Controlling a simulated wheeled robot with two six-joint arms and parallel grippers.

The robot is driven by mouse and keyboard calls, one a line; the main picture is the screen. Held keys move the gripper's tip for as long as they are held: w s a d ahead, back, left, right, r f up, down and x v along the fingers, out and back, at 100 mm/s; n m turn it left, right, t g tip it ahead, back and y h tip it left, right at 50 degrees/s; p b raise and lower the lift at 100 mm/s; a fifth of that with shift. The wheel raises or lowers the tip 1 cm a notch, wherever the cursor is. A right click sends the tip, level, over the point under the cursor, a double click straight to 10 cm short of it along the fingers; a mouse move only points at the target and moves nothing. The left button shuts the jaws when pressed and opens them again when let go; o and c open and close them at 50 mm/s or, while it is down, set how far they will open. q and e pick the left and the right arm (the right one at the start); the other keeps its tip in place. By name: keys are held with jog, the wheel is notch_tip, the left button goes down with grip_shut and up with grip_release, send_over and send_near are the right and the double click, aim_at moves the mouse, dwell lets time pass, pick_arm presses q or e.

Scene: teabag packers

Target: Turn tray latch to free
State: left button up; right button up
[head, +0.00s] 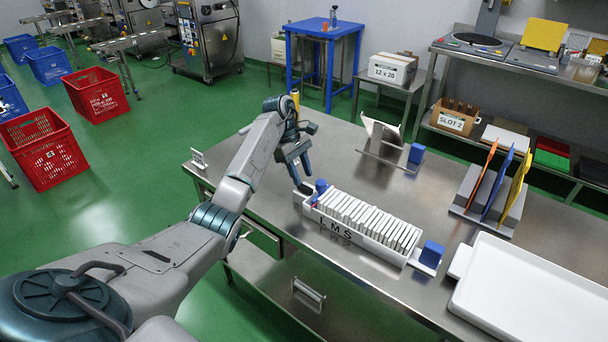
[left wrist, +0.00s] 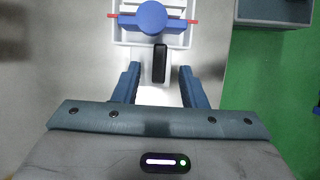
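The white tray (head: 362,238), marked L M S, holds a row of thin white packets on the steel table. A blue round knob (head: 321,186) with a red pin sits at its left end; the knob also shows in the left wrist view (left wrist: 152,18). In the head view the gripper (head: 303,182) hangs over the tray's left end. Contact cannot be told.
A blue block (head: 433,253) stands at the tray's right end. A white shallow tray (head: 530,295) and a rack with coloured boards (head: 487,200) are to the right. A metal stand (head: 385,150) and another blue block (head: 416,154) stand behind. The front-left table top is clear.

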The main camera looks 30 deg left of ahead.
pick_arm(q)
jog(key=p+v, duration=0.4)
jog(key=v, duration=0.3)
jog(key=shift+p, duration=0.3)
